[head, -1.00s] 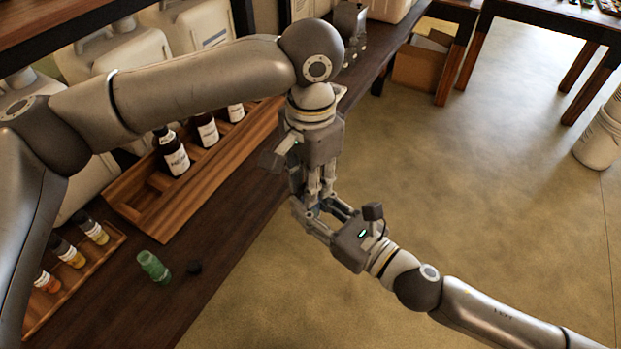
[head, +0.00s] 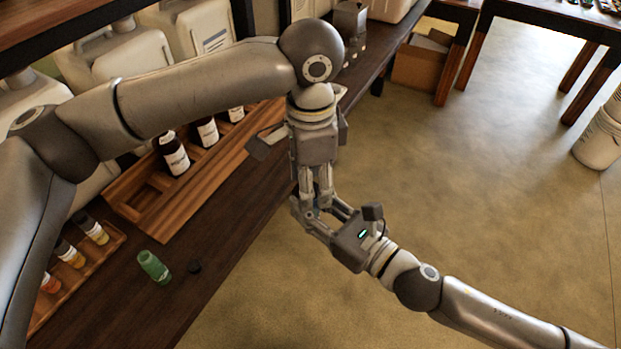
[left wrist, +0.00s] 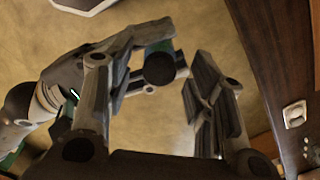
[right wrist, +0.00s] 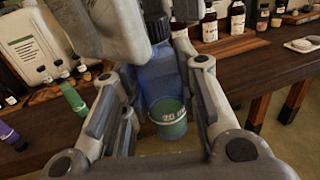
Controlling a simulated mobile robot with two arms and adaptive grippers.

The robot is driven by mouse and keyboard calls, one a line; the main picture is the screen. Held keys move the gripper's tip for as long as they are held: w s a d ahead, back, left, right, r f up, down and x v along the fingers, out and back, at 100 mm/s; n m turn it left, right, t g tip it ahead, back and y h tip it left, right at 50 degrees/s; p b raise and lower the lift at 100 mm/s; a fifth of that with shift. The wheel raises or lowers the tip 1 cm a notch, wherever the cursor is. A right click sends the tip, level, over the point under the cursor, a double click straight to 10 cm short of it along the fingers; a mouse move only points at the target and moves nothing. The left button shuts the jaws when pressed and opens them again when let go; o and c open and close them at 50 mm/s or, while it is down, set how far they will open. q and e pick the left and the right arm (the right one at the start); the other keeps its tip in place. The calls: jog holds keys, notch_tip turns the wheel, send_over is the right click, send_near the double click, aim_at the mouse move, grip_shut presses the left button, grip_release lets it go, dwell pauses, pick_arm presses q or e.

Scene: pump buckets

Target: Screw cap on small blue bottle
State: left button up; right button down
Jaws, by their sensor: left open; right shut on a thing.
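My right gripper (head: 318,214) is shut on the small blue bottle, held in the air off the bench's front edge. The bottle (right wrist: 157,85) shows between its fingers in the right wrist view, with a green area at its near end. A black cap (left wrist: 160,68) sits at the bottle's far end; how tightly cannot be told. My left gripper (head: 317,186) points down from above at the bottle. In the left wrist view its open fingers (left wrist: 165,85) stand on either side of the cap, with gaps. In the head view the fingers mostly hide the bottle.
A wooden rack (head: 160,222) with dark bottles and a tray (head: 95,272) of small vials stand behind. The floor to the right is open, with white buckets (head: 598,140) at its edge.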

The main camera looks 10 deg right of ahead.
pick_arm(q)
notch_tip(320, 180, up, 12)
dwell(0.6)
dwell(0.4)
